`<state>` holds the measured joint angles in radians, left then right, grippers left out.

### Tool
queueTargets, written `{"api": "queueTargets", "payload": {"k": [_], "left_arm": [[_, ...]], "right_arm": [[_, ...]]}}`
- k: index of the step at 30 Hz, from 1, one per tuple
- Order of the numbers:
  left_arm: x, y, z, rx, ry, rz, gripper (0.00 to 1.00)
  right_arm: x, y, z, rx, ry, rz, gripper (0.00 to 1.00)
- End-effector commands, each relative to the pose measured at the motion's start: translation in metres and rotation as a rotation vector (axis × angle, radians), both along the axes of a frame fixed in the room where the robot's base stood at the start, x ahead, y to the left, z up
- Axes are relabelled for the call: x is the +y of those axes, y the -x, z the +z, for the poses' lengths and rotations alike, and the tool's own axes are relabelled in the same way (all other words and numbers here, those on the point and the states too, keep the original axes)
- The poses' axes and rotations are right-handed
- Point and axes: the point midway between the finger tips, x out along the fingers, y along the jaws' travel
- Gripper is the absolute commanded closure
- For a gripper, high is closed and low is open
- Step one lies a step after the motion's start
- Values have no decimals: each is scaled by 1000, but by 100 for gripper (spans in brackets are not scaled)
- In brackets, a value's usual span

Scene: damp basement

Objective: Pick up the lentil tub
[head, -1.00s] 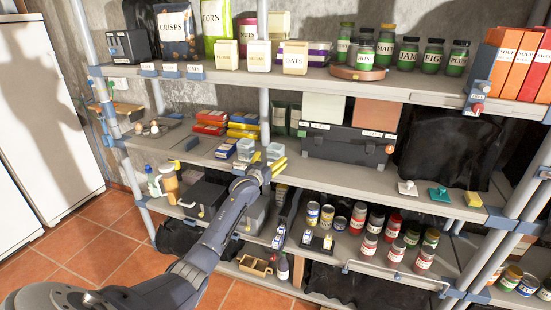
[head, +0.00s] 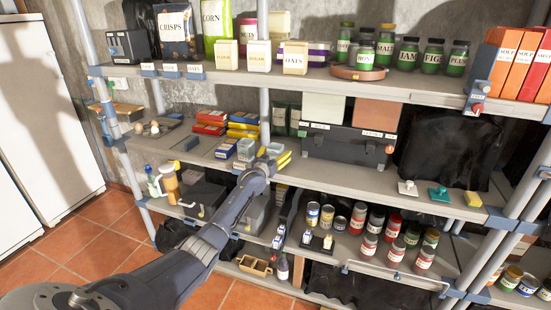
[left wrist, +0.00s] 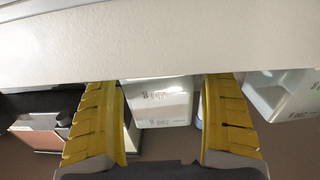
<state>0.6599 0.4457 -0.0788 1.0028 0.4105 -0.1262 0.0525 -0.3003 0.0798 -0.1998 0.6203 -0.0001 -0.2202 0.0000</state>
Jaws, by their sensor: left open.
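Small pale tubs stand on the middle shelf in the head view, one (head: 245,149) left of my left gripper (head: 278,162) and one (head: 274,149) just beyond it. Their labels are too small to read, so I cannot tell for sure which is the lentil tub. In the left wrist view my left gripper (left wrist: 163,125) is open, with its yellow fingers apart. A white tub (left wrist: 158,102) with small unreadable print shows between the fingers; I cannot tell whether they touch it. Another white tub (left wrist: 278,92) is at the right. My right gripper is not in view.
A pale band (left wrist: 150,40) crosses the top of the left wrist view. In the head view, blue packets (head: 226,149) and yellow packets (head: 243,130) are left of the tubs. A dark toolbox (head: 345,148) stands to the right. The upper shelf (head: 330,82) overhangs.

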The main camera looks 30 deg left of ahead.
Motion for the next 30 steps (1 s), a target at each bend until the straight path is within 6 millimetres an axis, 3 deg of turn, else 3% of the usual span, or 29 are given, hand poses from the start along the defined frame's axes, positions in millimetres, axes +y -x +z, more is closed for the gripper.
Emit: {"api": "queueTargets", "payload": {"k": [4, 19, 30], "left_arm": [[0, 0, 0, 0, 0, 0, 18], [0, 0, 0, 0, 1, 0, 76], [0, 0, 2, -1, 1, 0, 76]], "right_arm": [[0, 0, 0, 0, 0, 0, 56], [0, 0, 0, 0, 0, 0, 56], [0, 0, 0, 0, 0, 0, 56]]}}
